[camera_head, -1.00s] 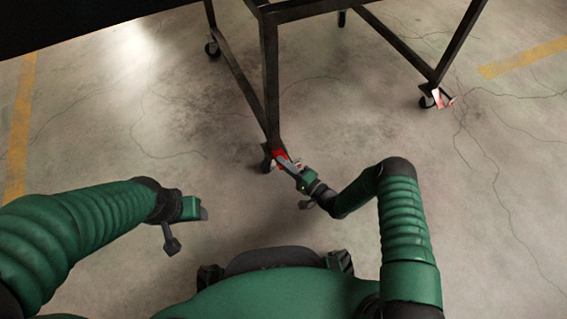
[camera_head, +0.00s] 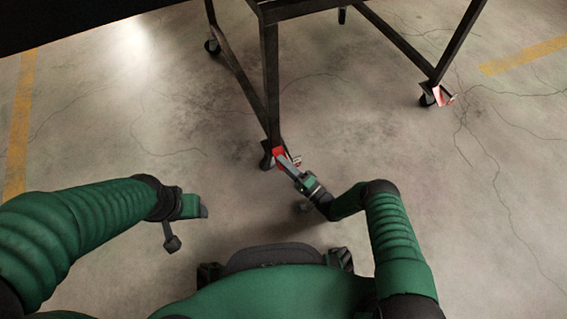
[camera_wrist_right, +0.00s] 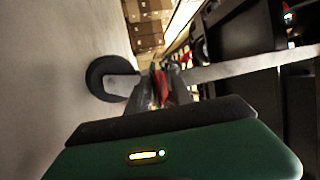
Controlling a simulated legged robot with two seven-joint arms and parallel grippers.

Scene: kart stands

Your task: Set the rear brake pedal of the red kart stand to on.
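The kart stand (camera_head: 270,75) shows as a dark metal frame on casters. Its near leg ends in a caster with a red brake pedal (camera_head: 279,152). The red pedal (camera_wrist_right: 161,86) also shows in the right wrist view, with the black caster wheel (camera_wrist_right: 108,79) to its left. My right gripper (camera_head: 287,163) has its fingertips at this pedal. In the wrist view its fingers (camera_wrist_right: 159,90) flank the red part; whether they grip it is unclear. My left gripper (camera_head: 205,211) is away from the stand, above bare floor, seen from the side.
Another caster with a red and white pedal (camera_head: 441,96) is at the right leg, and a far caster (camera_head: 212,47) is at the back left. Concrete floor around the stand is open. Stacked boxes (camera_wrist_right: 145,20) show in the wrist view background.

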